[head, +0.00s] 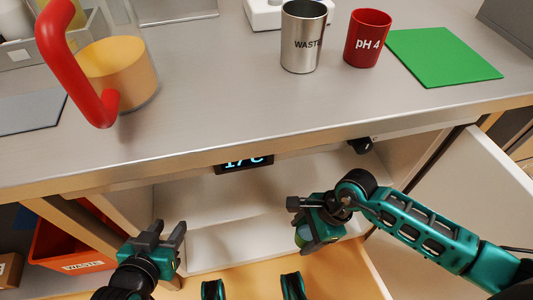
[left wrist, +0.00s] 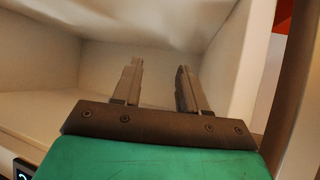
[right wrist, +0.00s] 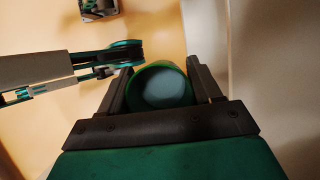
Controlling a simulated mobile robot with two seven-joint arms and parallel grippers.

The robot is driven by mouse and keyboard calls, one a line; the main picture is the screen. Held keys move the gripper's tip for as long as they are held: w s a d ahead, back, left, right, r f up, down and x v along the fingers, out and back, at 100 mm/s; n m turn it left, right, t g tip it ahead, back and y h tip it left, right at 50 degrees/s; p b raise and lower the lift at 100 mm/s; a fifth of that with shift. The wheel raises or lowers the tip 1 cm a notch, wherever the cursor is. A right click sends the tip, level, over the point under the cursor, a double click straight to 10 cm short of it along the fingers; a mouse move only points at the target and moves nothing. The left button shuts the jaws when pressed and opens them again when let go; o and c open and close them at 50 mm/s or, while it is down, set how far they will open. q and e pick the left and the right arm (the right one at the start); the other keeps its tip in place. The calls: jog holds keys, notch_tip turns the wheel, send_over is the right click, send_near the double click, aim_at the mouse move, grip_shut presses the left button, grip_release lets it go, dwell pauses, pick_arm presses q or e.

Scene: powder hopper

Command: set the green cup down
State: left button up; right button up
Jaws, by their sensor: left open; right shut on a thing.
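My right gripper (head: 297,203) is inside the open space under the bench top. It is shut on the green cup (right wrist: 160,88), which sits between its two fingers in the right wrist view; a pale grey-blue surface shows inside the cup's round rim. In the head view the cup (head: 304,236) is mostly hidden by my gripper. I cannot tell whether it touches anything below. My left gripper (head: 172,236) is open and empty at the front left of the same space. In the left wrist view its two fingers (left wrist: 157,85) are apart with nothing between them.
A display (head: 244,163) hangs at the bench edge. A red waste bin (head: 70,250) stands lower left.

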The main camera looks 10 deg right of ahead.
jog(key=w+b, duration=0.1)
jog(key=w, duration=0.3)
jog(key=w+b, duration=0.1)
jog(key=w, duration=0.4)
jog(key=w+b, duration=0.1)
jog(key=w, duration=0.4)
jog(key=shift+w+a+b, duration=0.25)
jog(key=shift+b, duration=0.05)
jog(key=shift+w, duration=0.45)
jog(key=w+b, duration=0.1)
jog(key=w, duration=0.1)
jog(key=shift+w+a, duration=0.1)
jog(key=shift+w, duration=0.3)
jog(key=shift+w+f+b, duration=0.15)
jog(key=shift+f+b, duration=0.1)
jog(key=shift+b, duration=0.05)
jog(key=shift+f, duration=0.45)
pick_arm(q)
jog(key=shift+w+d+f+h, duration=0.15)
jog(key=shift+w+d+f, duration=0.1)
jog(key=shift+d+f, duration=0.3)
jog(key=shift+w+d+f+h, duration=0.2)
jog(key=shift+d+f, duration=0.1)
jog(key=shift+f, duration=0.35)
jog(key=shift+f, duration=0.1)
pick_arm(e)
jog(key=shift+f, duration=0.1)
